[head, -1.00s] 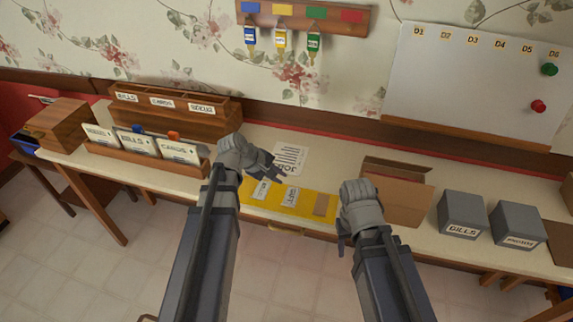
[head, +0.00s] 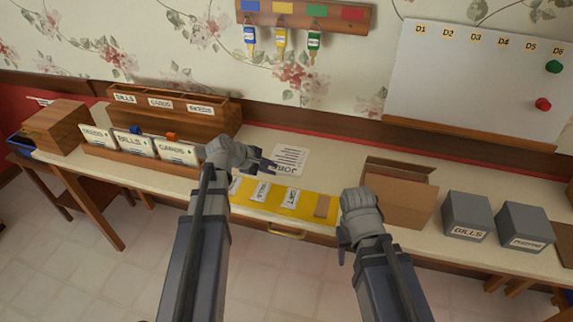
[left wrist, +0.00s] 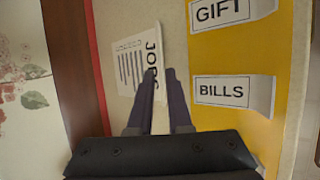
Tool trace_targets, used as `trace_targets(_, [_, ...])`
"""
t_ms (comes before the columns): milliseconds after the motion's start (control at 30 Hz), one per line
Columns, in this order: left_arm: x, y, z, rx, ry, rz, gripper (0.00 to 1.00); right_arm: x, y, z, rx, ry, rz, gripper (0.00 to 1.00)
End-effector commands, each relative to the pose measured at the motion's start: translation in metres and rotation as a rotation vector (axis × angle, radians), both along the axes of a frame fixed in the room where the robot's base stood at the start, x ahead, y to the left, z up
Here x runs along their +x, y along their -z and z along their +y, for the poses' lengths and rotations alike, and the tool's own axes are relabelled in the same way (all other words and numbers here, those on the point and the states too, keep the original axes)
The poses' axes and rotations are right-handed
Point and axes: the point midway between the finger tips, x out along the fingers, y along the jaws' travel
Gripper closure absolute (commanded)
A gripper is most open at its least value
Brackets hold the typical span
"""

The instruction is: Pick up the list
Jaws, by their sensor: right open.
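The list, a white sheet headed JOBS (head: 291,157), lies on the desk behind the yellow mat. It also shows in the left wrist view (left wrist: 130,62). My left gripper (head: 270,166) is over the sheet's near left part in the head view. In the left wrist view its two fingers (left wrist: 160,76) point at the sheet's edge by the heading, with a narrow gap between them. One finger overlaps the sheet; whether they touch it I cannot tell. My right gripper (head: 345,252) hangs in front of the desk's edge, open and empty.
The yellow mat (head: 262,208) holds labelled cards, including BILLS (left wrist: 234,93) and GIFT (left wrist: 228,12). A cardboard box (head: 400,203) and grey BILLS box (head: 467,216) stand right. A wooden card rack (head: 140,150) stands left. The wall is close behind.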

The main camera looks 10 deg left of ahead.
Motion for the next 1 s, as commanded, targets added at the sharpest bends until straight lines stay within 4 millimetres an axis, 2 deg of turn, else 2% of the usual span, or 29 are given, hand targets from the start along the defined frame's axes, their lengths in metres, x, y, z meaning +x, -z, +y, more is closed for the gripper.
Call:
trace_targets(100, [0.008,0.016,-0.007,0.000,0.003,0.000,0.83,0.000,0.016,0.000,0.000,0.000,0.000,0.50])
trace_targets(300, [0.023,0.035,-0.018,-0.001,0.002,0.001,0.83,0.000,0.035,0.000,0.000,0.000,0.000,0.50])
trace_targets(567, [0.024,0.034,-0.020,0.000,0.000,0.000,0.83,0.000,0.034,0.000,0.000,-0.001,0.000,0.50])
trace_targets(733, [0.024,0.034,-0.020,-0.001,0.001,0.000,1.00,0.000,0.034,0.000,0.000,0.000,0.000,0.50])
trace_targets(1000, [0.024,0.034,-0.020,0.001,0.001,0.001,1.00,0.000,0.034,0.000,0.000,0.000,0.000,0.50])
